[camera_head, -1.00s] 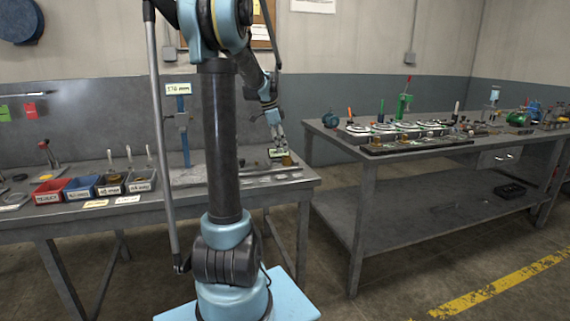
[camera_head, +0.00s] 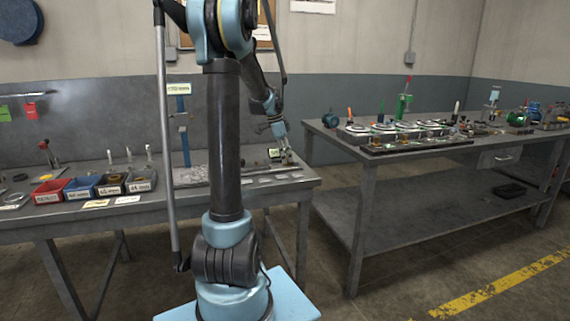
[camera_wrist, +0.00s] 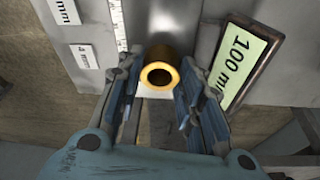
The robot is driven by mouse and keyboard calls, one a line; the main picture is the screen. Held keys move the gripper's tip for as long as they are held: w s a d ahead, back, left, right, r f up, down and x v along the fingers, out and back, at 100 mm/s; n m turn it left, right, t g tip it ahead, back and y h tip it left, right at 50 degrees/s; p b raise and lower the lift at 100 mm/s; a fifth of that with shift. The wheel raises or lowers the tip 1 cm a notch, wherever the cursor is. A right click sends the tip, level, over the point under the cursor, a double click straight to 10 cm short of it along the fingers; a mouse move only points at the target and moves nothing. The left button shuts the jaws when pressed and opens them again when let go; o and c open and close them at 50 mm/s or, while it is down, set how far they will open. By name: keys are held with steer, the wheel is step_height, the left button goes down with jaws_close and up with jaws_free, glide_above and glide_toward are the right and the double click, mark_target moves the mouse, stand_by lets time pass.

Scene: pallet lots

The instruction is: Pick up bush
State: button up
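The bush (camera_wrist: 159,75) is a short brass-coloured ring with a dark bore. In the wrist view it lies ahead of my gripper (camera_wrist: 153,82), between the two fingertips. The fingers are open, with a gap on each side of the bush. I cannot tell how deep the bush sits between them. In the head view my gripper (camera_head: 285,155) is low over the right end of the left bench (camera_head: 85,217); the bush cannot be made out clearly there.
A green "100 mm" sign (camera_wrist: 244,62) stands close to the right finger. A ruler strip (camera_wrist: 118,25) and white labels lie at upper left. Red (camera_head: 52,190) and blue (camera_head: 82,188) bins line the left bench. The right bench (camera_head: 375,157) holds several fixtures.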

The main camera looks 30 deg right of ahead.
steer(key=c, duration=0.4)
steer(key=shift+r, duration=0.15)
step_height(320, 180, up, 10)
stand_by(0.3)
